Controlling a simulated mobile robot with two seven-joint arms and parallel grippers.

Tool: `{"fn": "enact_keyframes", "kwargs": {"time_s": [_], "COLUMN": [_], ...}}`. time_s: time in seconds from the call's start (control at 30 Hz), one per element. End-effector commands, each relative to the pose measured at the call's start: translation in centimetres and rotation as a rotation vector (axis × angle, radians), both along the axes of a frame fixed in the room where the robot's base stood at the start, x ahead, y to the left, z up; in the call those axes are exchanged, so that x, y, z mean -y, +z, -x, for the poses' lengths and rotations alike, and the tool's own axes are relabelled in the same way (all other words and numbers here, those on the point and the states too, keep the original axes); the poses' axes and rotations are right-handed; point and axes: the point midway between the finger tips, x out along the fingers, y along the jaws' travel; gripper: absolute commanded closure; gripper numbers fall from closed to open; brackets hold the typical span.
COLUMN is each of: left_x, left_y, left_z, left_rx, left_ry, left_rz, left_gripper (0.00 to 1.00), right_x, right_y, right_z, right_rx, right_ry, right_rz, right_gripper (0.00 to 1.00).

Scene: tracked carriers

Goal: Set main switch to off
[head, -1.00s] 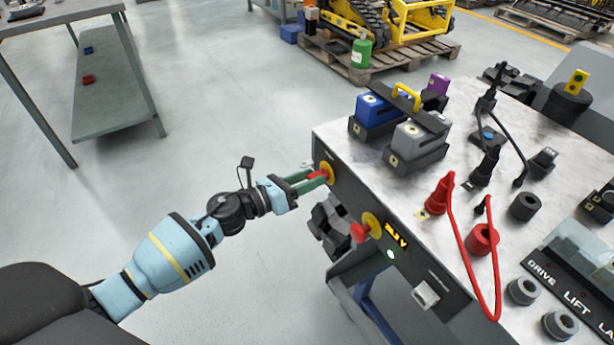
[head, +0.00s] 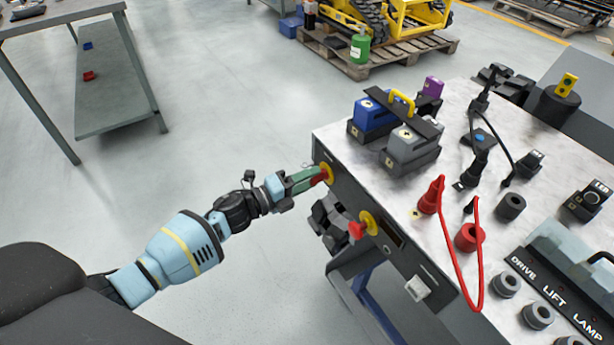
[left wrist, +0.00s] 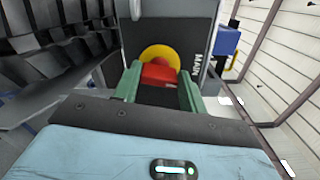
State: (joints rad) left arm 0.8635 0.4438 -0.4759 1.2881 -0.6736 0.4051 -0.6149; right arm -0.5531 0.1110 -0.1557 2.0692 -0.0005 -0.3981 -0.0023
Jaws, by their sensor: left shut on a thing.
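The main switch is a red handle on a yellow round plate (head: 327,173) on the dark front panel of the bench, near its left corner. In the left wrist view the red handle (left wrist: 158,75) stands in front of the yellow plate (left wrist: 160,56), with part of the word MAIN beside it. My left gripper (head: 318,177) is shut on the red handle, its green fingers on either side of it. The handle's far side is hidden. A second red handle (head: 357,230) on a yellow plate sits farther right on the panel. My right gripper is not in view.
The display window (head: 393,233) on the panel is dark. On the bench top stand blue (head: 372,108) and grey (head: 412,143) battery blocks, a red plug (head: 430,197) with a red cable, and several knobs.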

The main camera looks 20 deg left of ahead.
Motion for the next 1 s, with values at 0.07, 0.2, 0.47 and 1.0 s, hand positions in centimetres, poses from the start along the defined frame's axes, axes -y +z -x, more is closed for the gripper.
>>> {"fn": "enact_keyframes", "kwargs": {"time_s": [0.07,0.2,0.47,1.0], "left_x": [0.00,0.00,0.01,0.00], "left_y": [0.14,0.03,-0.05,-0.12], "left_z": [-0.04,-0.02,-0.02,0.00], "left_rx": [-0.033,-0.079,-0.128,-0.140], "left_ry": [0.000,0.000,0.000,0.000], "left_rz": [0.042,0.102,0.166,0.180], "left_gripper": [0.81,0.81,0.81,0.56], "right_x": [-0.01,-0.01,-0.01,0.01], "right_y": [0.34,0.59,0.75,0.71], "right_z": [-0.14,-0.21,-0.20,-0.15], "right_rx": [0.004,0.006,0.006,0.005], "right_ry": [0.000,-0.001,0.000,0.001], "right_rz": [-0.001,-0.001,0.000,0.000], "right_gripper": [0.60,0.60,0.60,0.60]}}
